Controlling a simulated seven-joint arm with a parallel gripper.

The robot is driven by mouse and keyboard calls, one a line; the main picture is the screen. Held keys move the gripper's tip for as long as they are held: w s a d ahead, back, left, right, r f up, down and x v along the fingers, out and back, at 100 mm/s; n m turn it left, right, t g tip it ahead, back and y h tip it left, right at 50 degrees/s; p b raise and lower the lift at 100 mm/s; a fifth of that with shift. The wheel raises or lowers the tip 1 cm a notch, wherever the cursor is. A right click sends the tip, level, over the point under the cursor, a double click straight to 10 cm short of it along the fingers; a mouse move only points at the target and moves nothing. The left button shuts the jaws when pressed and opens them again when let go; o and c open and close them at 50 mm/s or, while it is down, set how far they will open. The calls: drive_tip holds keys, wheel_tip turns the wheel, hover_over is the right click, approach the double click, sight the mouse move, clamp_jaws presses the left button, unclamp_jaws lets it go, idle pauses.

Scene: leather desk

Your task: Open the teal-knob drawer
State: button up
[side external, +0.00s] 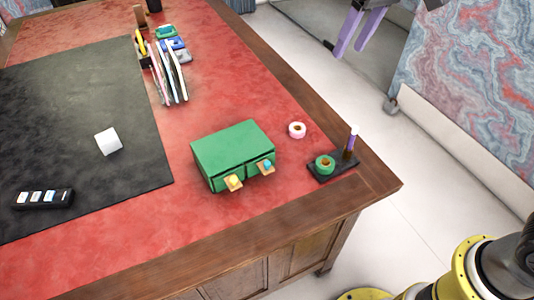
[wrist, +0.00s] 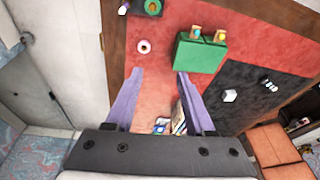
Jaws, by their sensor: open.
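A green two-drawer box (side external: 225,145) stands on the red desk top near its front right corner. The teal knob (side external: 267,166) sits on a tan piece at the right drawer front, and a yellow knob (side external: 233,181) is on the left one. Both drawers look closed. In the wrist view the box (wrist: 200,55) is right of the fingers, with the teal knob (wrist: 196,30) on its far side. My gripper (side external: 349,51), with purple fingers, is open and empty, high and apart from the box; it also shows in the wrist view (wrist: 160,72).
A pink-white tape roll (side external: 297,130) lies beside the box. A dark tray (side external: 324,175) holds a green roll and an upright purple item (side external: 351,140). Red surface before the drawers is clear.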

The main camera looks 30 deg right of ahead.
drive_tip(key=w+a+f+n+g, duration=0.1)
drive_tip(key=w+a+f+g, duration=0.1)
drive_tip(key=w+a+f, duration=0.55)
drive_tip(key=n, duration=0.2)
hover_over(267, 163)
wheel_tip(267, 163, down, 9)
drive_tip(key=shift+g+h, duration=0.4)
wheel_tip(267, 163, down, 14)
drive_tip(key=shift+r, duration=0.2)
clamp_jaws()
